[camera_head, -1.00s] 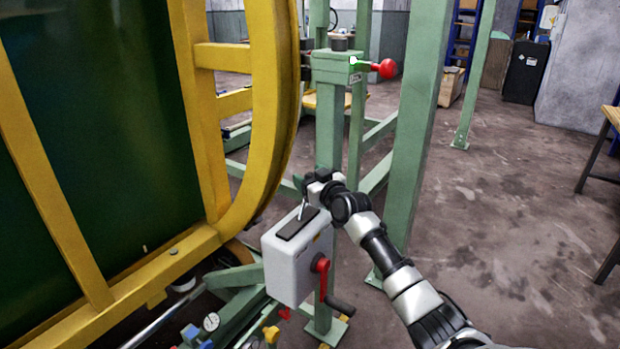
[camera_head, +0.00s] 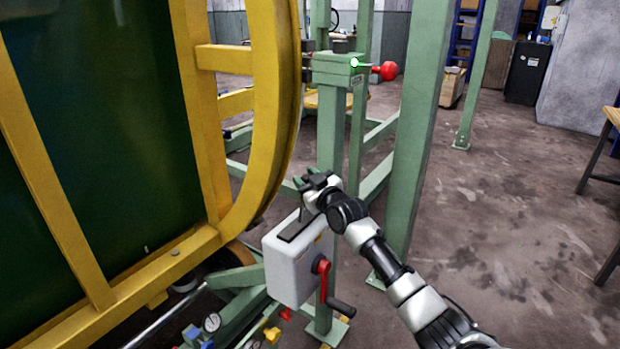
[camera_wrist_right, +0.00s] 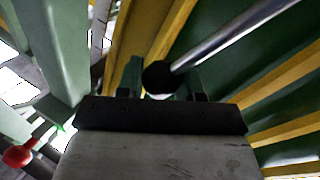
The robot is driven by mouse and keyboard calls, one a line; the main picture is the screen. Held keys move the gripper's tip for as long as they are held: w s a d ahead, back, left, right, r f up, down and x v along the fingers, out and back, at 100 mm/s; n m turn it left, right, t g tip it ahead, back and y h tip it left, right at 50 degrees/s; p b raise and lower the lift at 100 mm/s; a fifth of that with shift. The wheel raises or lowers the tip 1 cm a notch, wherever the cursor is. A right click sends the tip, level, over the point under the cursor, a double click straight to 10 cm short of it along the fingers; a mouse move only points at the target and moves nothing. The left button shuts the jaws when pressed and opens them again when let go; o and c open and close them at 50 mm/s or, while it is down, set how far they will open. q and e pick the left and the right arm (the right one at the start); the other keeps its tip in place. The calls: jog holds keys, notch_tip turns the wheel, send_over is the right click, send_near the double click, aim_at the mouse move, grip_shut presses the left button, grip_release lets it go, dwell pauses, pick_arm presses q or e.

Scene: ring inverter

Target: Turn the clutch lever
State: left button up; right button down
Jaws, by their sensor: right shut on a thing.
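The clutch lever is a thin metal rod with a black knob, rising from the dark slotted top of a light grey box (camera_head: 292,268). In the head view its rod (camera_head: 301,214) shows only as a short piece below my right gripper (camera_head: 308,182). In the wrist view the black knob (camera_wrist_right: 158,77) sits by the fingertips of my right gripper (camera_wrist_right: 162,94), and the bright rod (camera_wrist_right: 225,38) runs off to the upper right. My right gripper is shut on the lever's knob end, above the box. My left gripper is not in view.
A red crank with a black handle (camera_head: 340,306) is on the box's right side. A large yellow frame (camera_head: 270,120) stands left. Green posts (camera_head: 415,130) rise behind and right of the arm. A red knob (camera_head: 389,71) sticks out higher up. The floor at right is open.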

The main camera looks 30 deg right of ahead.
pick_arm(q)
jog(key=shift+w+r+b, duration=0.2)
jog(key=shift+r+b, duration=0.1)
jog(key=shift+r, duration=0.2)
pick_arm(e)
jog(key=shift+s+a+f+n+t+y, duration=0.2)
jog(key=shift+s+a+n+t+y, duration=0.35)
jog(key=shift+a+n, duration=1.05)
jog(key=shift+s+a+f+n+t+y, duration=0.3)
jog(key=shift+s+a+n+y, duration=0.35)
jog(key=shift+a+n, duration=1)
jog(key=shift+s+a+f+n+t+y, duration=0.15)
jog(key=shift+s+a+n+t+y, duration=0.65)
jog(key=shift+n, duration=1.35)
jog(key=shift+w+a+f+g, duration=0.1)
jog(key=shift+w+a+g, duration=0.15)
jog(key=shift+g, duration=0.1)
jog(key=c, duration=0.7)
grip_release()
jog(key=shift+c, duration=0.2)
jog(key=shift+d, duration=0.1)
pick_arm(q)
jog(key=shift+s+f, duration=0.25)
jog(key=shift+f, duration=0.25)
pick_arm(e)
jog(key=v, duration=1)
jog(key=shift+s, duration=0.45)
